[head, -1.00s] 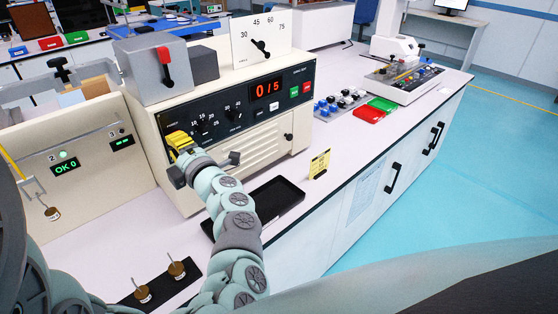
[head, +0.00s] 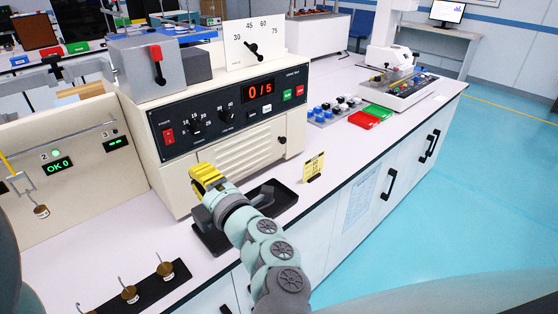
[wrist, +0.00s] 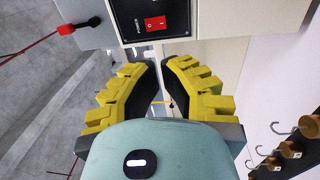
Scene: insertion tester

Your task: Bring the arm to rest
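My gripper (head: 204,176), with yellow fingers, is in front of the cream tester (head: 240,155), below its dark control panel and over the left part of a black tray (head: 285,196). In the wrist view my gripper (wrist: 161,68) points toward the tester. Its fingertips are a small gap apart, with nothing held between them. The red power switch (head: 168,135) is uncovered on the panel; it also shows ahead of the fingertips in the wrist view (wrist: 155,23). The tester display (head: 260,88) reads 0/5. My arm is bent and extends forward over the counter's front edge.
Brass hooked weights (head: 130,293) stand on a black strip at the lower left. A yellow card (head: 313,166) stands right of the tray. Red and green trays (head: 363,119) lie farther right. The floor (head: 440,225) at the right is clear.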

